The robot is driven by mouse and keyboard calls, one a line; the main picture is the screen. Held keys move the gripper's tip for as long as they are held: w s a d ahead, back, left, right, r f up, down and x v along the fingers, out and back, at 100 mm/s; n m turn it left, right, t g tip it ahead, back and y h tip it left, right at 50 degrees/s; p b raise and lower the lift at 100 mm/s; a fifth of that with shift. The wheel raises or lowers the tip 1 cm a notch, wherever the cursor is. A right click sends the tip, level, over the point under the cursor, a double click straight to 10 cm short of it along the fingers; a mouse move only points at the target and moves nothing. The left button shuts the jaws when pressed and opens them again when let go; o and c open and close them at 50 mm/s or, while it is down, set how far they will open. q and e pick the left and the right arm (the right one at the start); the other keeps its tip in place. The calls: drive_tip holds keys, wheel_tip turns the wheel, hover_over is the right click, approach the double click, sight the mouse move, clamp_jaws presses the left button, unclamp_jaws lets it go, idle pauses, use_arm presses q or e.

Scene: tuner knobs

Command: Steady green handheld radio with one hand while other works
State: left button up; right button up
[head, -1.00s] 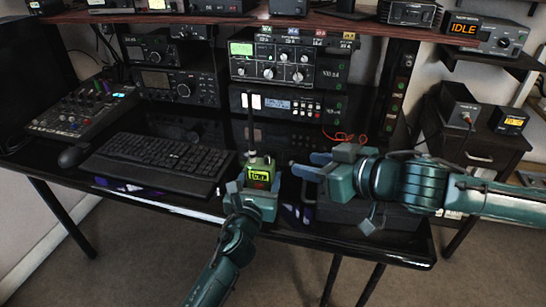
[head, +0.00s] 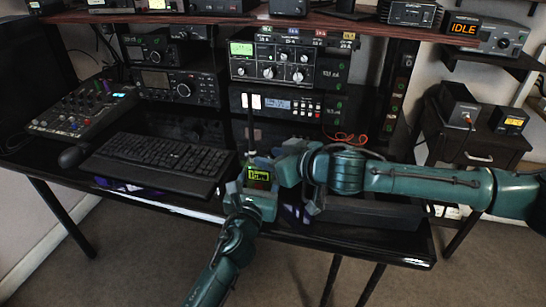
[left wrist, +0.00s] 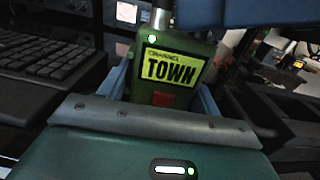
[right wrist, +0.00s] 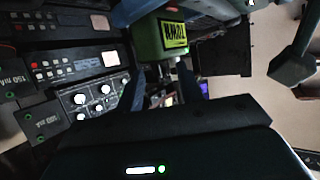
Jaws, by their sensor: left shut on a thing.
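The green handheld radio (head: 259,177) stands upright near the table's front edge, its antenna pointing up. Its yellow-green display reads TOWN in the left wrist view (left wrist: 172,66). It also shows upside down at the top of the right wrist view (right wrist: 172,36). My left gripper (head: 257,190) comes from the front and is shut on the radio, with blue fingers at its sides. My right gripper (head: 277,165) comes from the right and is at the radio's upper right. Its fingers (right wrist: 165,92) look spread, with the radio's top between or just beyond them; contact is unclear.
A keyboard (head: 160,163) and mouse (head: 73,156) lie to the left, beside a mixer (head: 84,110). Large radio units (head: 270,63) stand behind. A dark flat box (head: 370,214) lies to the right under my right arm. Orange cable (head: 345,138) lies at the back.

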clamp_jaws()
drive_tip(key=shift+f+n+g, duration=0.1)
drive_tip(key=shift+n+g, duration=0.2)
idle(0.3)
drive_tip(key=n+g+y, duration=0.3)
drive_tip(key=shift+w+n, duration=0.2)
drive_tip(key=shift+n, duration=0.1)
drive_tip(key=n+g, duration=0.1)
drive_tip(key=n+g+y, duration=0.1)
drive_tip(key=n+g, duration=0.1)
drive_tip(key=shift+w+d+g, duration=0.2)
drive_tip(key=shift+w+g, duration=0.1)
drive_tip(key=shift+w, duration=0.05)
drive_tip(key=n+g, duration=0.1)
drive_tip(key=g, duration=0.1)
drive_tip(key=n+g, duration=0.3)
drive_tip(key=n, duration=0.1)
drive_tip(key=shift+w+a+r+g+y, duration=0.1)
drive_tip(key=shift+w+r+g+y, duration=0.1)
drive_tip(key=shift+w+g+y, duration=0.2)
drive_tip(key=shift+s+g, duration=0.1)
drive_tip(key=shift+g, duration=0.3)
